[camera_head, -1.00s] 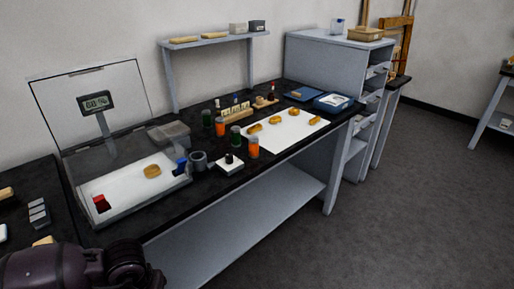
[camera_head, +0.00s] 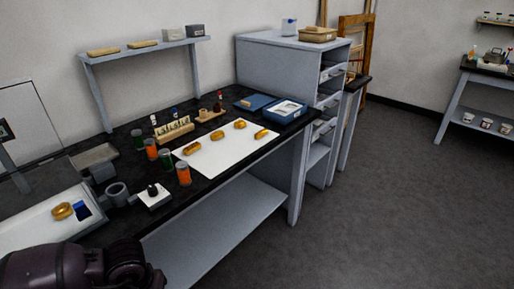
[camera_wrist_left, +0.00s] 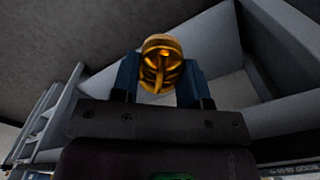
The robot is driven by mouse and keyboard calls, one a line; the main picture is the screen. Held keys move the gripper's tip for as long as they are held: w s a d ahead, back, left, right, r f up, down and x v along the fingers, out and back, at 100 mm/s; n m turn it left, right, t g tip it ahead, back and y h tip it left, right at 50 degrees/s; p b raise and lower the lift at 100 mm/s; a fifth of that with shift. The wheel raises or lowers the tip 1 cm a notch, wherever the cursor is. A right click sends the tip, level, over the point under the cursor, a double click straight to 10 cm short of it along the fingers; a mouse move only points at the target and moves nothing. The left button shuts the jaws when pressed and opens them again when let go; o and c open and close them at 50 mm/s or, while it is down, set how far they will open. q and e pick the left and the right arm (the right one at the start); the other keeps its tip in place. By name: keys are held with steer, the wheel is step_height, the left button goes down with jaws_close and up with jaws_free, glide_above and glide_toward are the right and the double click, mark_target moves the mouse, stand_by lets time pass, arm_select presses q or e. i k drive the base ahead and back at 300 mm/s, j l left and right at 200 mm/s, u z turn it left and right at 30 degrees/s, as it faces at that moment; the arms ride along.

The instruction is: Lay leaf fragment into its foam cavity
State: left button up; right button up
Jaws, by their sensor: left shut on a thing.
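My left gripper (camera_wrist_left: 160,75) is shut on a shiny gold leaf fragment (camera_wrist_left: 160,60), held between its two blue fingers in the left wrist view. In the head view only a dark part of my left arm shows at the bottom left; its fingertips and the held fragment are out of sight there. A blue box with a pale insert (camera_head: 288,109) sits at the bench's far right end, beside a flat blue piece (camera_head: 255,102). It may hold the foam, but no cavity can be made out. My right gripper is not in view.
Several gold pieces lie on a white sheet (camera_head: 222,152) on the black bench. Green and orange jars (camera_head: 183,174), a small rack (camera_head: 174,130) and a scale tray (camera_head: 40,222) stand left of it. A grey drawer cabinet (camera_head: 285,75) adjoins. Floor at right is clear.

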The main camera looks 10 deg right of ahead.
mark_target(285, 110)
steer(key=i+l+z, duration=0.5)
steer(key=i+l, duration=0.6)
steer(key=i, duration=0.1)
